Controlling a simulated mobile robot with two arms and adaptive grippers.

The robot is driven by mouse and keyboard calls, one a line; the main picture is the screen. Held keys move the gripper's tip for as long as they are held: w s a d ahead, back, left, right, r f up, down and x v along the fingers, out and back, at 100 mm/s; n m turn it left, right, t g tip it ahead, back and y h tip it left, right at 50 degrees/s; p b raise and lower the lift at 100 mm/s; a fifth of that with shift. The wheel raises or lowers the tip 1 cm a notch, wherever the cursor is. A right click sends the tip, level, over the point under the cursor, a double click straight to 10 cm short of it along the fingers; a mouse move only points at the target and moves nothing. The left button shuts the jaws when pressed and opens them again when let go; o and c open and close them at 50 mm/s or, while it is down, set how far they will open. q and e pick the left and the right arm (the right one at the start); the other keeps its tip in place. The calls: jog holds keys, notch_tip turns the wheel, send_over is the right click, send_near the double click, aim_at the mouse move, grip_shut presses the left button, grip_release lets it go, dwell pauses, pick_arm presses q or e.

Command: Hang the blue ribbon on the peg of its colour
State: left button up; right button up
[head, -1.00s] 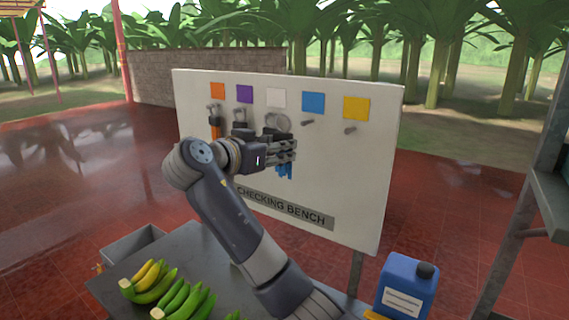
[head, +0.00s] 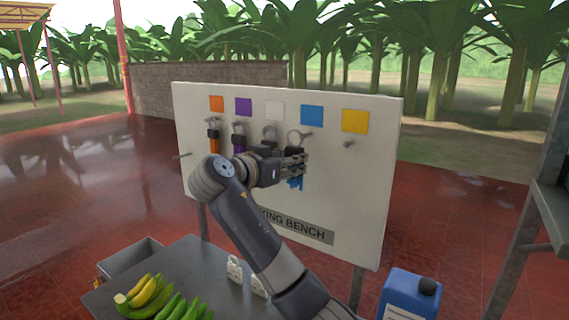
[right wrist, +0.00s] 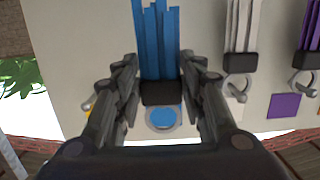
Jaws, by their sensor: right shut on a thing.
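The blue ribbon (head: 296,184) hangs from my right gripper (head: 296,163), which is shut on it in front of the board. In the right wrist view my right gripper (right wrist: 160,88) has its fingers on both sides of the blue ribbon (right wrist: 157,40) near its dark clip. The ribbon's ring (head: 299,138) is just under the blue square (head: 312,116). Blue shows through the ring in the right wrist view (right wrist: 163,117). I cannot make out the blue peg, nor whether the ring is around it. My left gripper is not in view.
Orange (head: 213,143), purple (head: 238,142) and white ribbons hang on the pegs to the left; the white one (right wrist: 238,25) shows in the right wrist view. The peg under the yellow square (head: 348,144) is bare. Bananas (head: 150,292) and a blue jug (head: 409,295) are below.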

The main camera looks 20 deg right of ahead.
jog(key=shift+b+x, duration=0.3)
jog(key=shift+x, duration=2.5)
jog(key=shift+f, duration=0.15)
jog(key=o, duration=0.9)
